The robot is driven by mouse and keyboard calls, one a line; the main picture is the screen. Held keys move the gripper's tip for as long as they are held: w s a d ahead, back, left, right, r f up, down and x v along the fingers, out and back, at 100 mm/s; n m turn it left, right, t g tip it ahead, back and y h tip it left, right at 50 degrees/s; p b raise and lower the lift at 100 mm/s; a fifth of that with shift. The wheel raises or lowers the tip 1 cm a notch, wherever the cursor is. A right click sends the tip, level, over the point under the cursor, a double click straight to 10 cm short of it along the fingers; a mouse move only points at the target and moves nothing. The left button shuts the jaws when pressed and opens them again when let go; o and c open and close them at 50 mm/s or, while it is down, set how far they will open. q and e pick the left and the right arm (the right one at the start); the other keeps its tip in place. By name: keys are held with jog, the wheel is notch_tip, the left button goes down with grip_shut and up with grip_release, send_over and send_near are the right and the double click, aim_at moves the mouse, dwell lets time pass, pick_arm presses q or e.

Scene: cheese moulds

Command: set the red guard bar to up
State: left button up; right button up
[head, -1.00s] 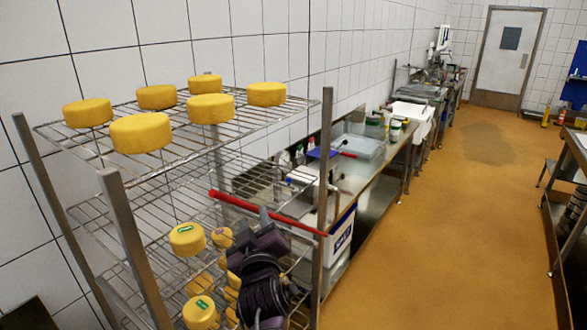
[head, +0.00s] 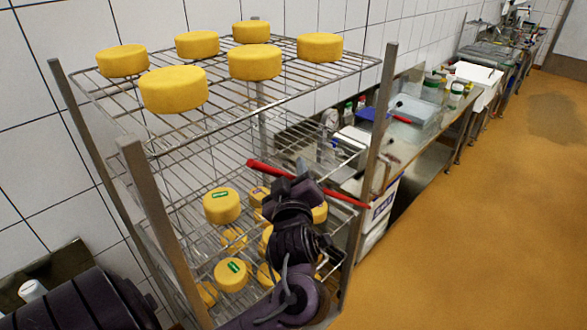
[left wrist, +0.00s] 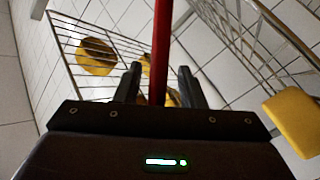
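The red guard bar (head: 345,199) lies across the open side of the wire rack at mid height, sloping down to the right in the head view. Its right end is by the near right post, and its left end is free of the left post. My left gripper (head: 297,187) is at the bar and hides part of its middle. In the left wrist view the red bar (left wrist: 161,40) runs between the two fingers of the left gripper (left wrist: 159,82). The fingers are apart, with a gap on each side of the bar. My right gripper is not in view.
The wire rack (head: 137,150) bears several yellow cheeses, some on the top shelf (head: 255,62) and some lower, behind and beside my left arm. A steel counter (head: 405,150) with a tray and bottles stands beyond. The floor (head: 480,220) on the right is clear.

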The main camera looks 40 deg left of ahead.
pick_arm(q)
jog(key=shift+s+d+r, duration=0.2)
jog(key=shift+s+d, duration=0.05)
jog(key=shift+s, duration=0.25)
jog(key=c, duration=0.5)
jog(key=shift+c, duration=1.3)
grip_shut()
jog(key=w+r+m+g+h, duration=0.1)
jog(key=w+r+g, duration=0.1)
jog(key=w+r, duration=0.4)
jog(key=w+d+r+m+g+h, duration=0.1)
jog(key=w+r, duration=0.6)
jog(key=w, duration=0.8)
jog(key=shift+w+d+m+g, duration=0.3)
jog(key=shift+w+m+g, duration=0.1)
jog(key=shift+m, duration=0.3)
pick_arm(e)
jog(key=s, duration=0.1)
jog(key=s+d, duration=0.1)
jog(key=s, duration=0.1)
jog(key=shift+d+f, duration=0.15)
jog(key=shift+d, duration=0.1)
pick_arm(q)
jog(key=shift+r, duration=0.1)
